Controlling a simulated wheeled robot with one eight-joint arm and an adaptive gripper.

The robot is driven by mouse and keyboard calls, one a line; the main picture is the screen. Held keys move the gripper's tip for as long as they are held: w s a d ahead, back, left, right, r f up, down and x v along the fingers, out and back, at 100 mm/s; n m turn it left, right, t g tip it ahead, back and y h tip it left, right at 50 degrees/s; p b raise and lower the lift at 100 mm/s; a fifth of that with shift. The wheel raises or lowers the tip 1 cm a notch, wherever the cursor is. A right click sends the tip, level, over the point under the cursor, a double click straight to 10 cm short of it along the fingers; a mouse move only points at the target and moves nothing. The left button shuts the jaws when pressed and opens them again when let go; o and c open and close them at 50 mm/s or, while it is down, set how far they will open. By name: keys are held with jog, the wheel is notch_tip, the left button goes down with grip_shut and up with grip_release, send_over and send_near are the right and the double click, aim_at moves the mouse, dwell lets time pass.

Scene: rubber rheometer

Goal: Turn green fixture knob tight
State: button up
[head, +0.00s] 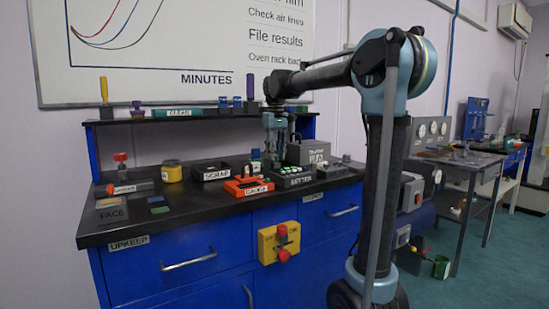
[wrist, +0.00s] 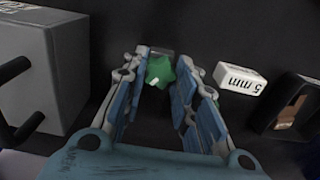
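The green star-shaped knob (wrist: 159,71) with a white pointer mark shows in the wrist view, between the far ends of my fingers. My gripper (wrist: 163,60) is open, one finger on each side of the knob. The left fingertip is close to the knob; I cannot tell whether it touches. A gap shows between the knob and the right finger. In the head view my gripper (head: 276,155) points down over the bench, and I cannot make out the knob there.
A grey box (wrist: 45,60) with black handles stands left of my gripper in the wrist view. A white "5 mm" block (wrist: 240,79) and a dark open tray (wrist: 268,112) lie to the right. An orange tray (head: 248,188) and a labelled scrap tray (head: 214,173) sit on the black bench (head: 190,212).

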jog(key=shift+m, duration=2.3)
jog(key=m, duration=0.4)
jog(key=shift+m, duration=0.3)
jog(key=m, duration=0.4)
jog(key=shift+m, duration=0.3)
jog(key=m, duration=0.4)
jog(key=shift+m, duration=0.3)
